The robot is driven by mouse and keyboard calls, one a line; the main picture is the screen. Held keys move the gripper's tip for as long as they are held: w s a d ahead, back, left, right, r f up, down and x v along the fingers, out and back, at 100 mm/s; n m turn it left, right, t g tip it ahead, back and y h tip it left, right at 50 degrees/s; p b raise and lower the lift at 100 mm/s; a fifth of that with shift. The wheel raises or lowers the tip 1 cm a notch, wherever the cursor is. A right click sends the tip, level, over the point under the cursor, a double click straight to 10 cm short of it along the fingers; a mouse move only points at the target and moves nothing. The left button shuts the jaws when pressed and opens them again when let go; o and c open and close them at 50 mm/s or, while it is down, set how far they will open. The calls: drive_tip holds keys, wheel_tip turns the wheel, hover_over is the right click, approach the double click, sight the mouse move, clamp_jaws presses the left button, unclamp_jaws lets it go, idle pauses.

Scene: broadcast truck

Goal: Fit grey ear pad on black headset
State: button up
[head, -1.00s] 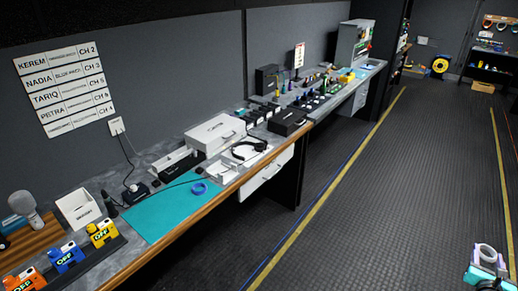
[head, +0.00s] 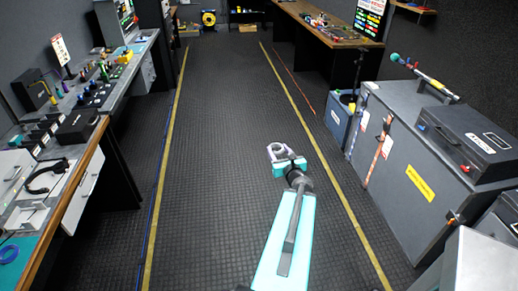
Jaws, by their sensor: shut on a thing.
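A light grey ring, which looks like the grey ear pad (head: 272,149), is held at the end of my arm in the middle of the head view. My gripper (head: 286,162), with teal jaws, is shut on it, over open floor. The black headset (head: 47,174) lies on a white tray or stand (head: 30,192) on the left bench, well to the left of my gripper. Its ear cups are too small to make out.
The left bench (head: 92,152) also bears a black box (head: 78,127), a teal mat and a blue ring (head: 9,254). Grey cabinets (head: 415,165) with a black case (head: 470,137) stand on the right. The aisle (head: 215,130) between is clear.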

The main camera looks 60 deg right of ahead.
drive_tip(key=w+a+r+n+t+y+b, duration=0.2)
drive_tip(key=w+a+n+y, duration=0.4)
drive_tip(key=w+a, duration=0.8)
drive_tip(key=w+a+r+n+t+y+b, duration=0.15)
drive_tip(key=w+a+n+y, duration=0.4)
drive_tip(key=w+a, duration=0.8)
drive_tip(key=a+n+g+y+b, duration=0.1)
drive_tip(key=a+n+g+y, duration=0.2)
drive_tip(key=a, duration=1.4)
drive_tip(key=a+n+g+y+b, duration=0.1)
drive_tip(key=a+n+g+y, duration=0.2)
drive_tip(key=a+y, duration=0.6)
drive_tip(key=a+n, duration=0.1)
drive_tip(key=a, duration=0.7)
drive_tip(key=shift+w+a+g, duration=0.25)
drive_tip(key=shift+g, duration=0.1)
drive_tip(key=shift+f+n, duration=0.1)
drive_tip(key=shift+n, duration=0.15)
